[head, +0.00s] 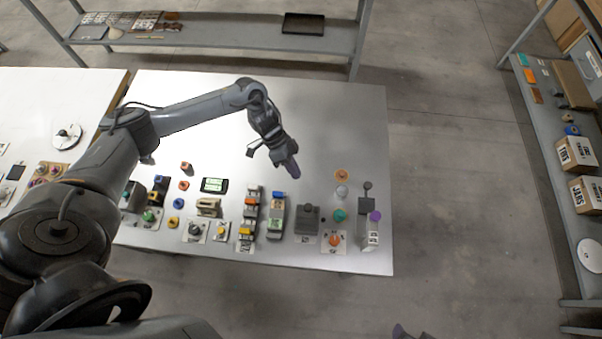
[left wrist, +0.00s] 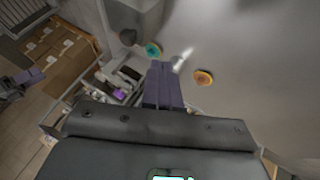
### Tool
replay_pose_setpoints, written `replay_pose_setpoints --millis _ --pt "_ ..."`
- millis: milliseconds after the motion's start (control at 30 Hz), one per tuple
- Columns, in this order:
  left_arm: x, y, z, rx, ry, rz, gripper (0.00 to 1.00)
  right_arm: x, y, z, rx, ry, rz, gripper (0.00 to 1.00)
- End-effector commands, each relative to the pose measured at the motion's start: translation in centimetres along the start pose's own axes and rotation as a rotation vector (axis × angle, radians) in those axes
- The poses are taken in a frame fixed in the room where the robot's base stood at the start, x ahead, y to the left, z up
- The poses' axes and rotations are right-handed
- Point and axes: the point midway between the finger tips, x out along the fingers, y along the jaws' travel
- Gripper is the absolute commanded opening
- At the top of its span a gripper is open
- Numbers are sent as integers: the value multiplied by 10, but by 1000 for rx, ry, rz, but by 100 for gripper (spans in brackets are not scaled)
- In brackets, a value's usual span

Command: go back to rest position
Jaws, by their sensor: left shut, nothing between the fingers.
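My left gripper (head: 291,173) is over the far middle of the grey table (head: 340,110), beyond the rows of small items. Its purple fingers are together with nothing between them; they also show in the left wrist view (left wrist: 163,86). Only a purple tip of my right gripper (head: 399,331) shows at the bottom edge of the head view. In the left wrist view, dark and purple parts of the right gripper (left wrist: 28,78) show at the left edge. I cannot tell whether it is open or shut.
An orange disc (head: 342,174), a teal piece (head: 339,215), a grey block (head: 307,219) and a block rack (head: 276,214) stand on the table. A phone-like device (head: 214,185) lies further left. Shelves (head: 215,38) stand behind. Labelled boxes (head: 576,153) sit on the right shelf. Floor lies between.

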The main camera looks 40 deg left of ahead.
Motion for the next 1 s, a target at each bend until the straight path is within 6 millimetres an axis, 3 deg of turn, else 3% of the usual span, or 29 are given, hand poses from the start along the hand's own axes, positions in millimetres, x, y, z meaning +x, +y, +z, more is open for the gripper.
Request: replay_pose_setpoints --millis 100,300,500,633,733,867,1000 --pt "-20 -1 0 2 1 -5 0 2 1 1 -3 -1 3 61" --pt "-38 -1 -1 1 2 -3 0 3 2 2 -7 -1 6 61" --pt "-32 4 12 -16 -13 16 0 4 2 2 -7 -1 6 61" --pt "3 24 36 -47 -39 84 0 4 2 2 -7 -1 6 61" --pt "46 58 54 -74 -45 175 0 3 1 2 -6 0 5 61" --pt "106 125 57 -79 3 316 0 3 1 1 -3 0 3 61" --pt "165 204 30 -61 142 381 0 3 0 1 -1 1 1 61"
